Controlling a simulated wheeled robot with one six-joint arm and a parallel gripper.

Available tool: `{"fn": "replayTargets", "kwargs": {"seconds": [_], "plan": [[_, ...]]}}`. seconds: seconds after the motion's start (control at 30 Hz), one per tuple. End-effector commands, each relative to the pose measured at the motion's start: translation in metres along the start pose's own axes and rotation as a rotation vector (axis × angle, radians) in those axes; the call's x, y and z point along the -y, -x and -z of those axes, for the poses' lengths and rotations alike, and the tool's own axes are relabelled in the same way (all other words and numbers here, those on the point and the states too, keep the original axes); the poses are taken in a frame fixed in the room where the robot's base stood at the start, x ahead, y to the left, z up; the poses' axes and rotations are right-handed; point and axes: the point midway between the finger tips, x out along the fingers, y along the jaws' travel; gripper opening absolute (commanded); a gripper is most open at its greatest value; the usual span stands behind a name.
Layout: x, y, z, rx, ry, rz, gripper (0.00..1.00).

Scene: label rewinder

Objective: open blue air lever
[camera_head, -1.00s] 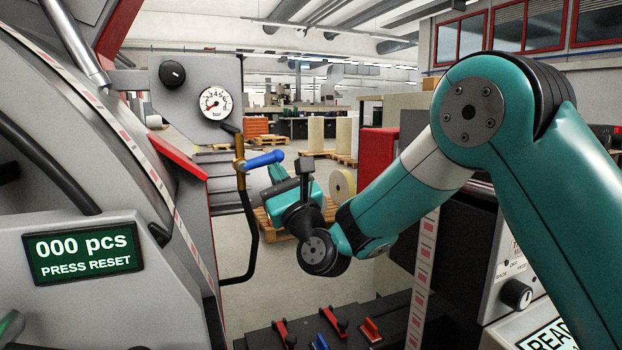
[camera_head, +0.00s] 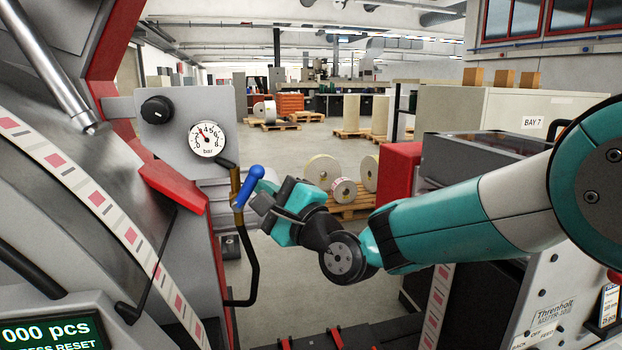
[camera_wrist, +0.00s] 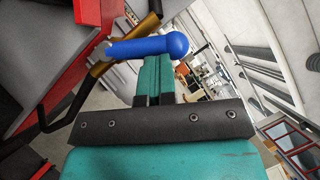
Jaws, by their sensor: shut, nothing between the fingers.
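The blue air lever (camera_head: 249,187) sits on a brass valve pipe (camera_head: 235,184) below the gauge. In the head view it slants steeply up and to the right, at a small angle to the pipe. In the wrist view the lever (camera_wrist: 150,47) lies across the ends of my fingers, its rounded knob to the right. My gripper (camera_head: 263,187) is just right of the lever, its teal fingers partly hidden behind it. In the wrist view my gripper (camera_wrist: 153,62) has its fingers together, with nothing between them. The fingertips are at the lever; contact cannot be told.
A pressure gauge (camera_head: 207,140) and a black knob (camera_head: 157,110) are on the grey panel above. A black hose (camera_head: 254,275) hangs below the valve. A red guard (camera_head: 172,187) is to the left. Paper rolls (camera_head: 322,172) on pallets stand behind.

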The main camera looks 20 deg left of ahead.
Motion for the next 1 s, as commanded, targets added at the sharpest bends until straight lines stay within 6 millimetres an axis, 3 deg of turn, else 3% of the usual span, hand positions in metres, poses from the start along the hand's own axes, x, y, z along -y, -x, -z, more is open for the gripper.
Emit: {"fn": "replayTargets", "kwargs": {"seconds": [1.0], "plan": [[0.006,-0.020,-0.030,0.009,0.437,-0.294,0.00]]}}
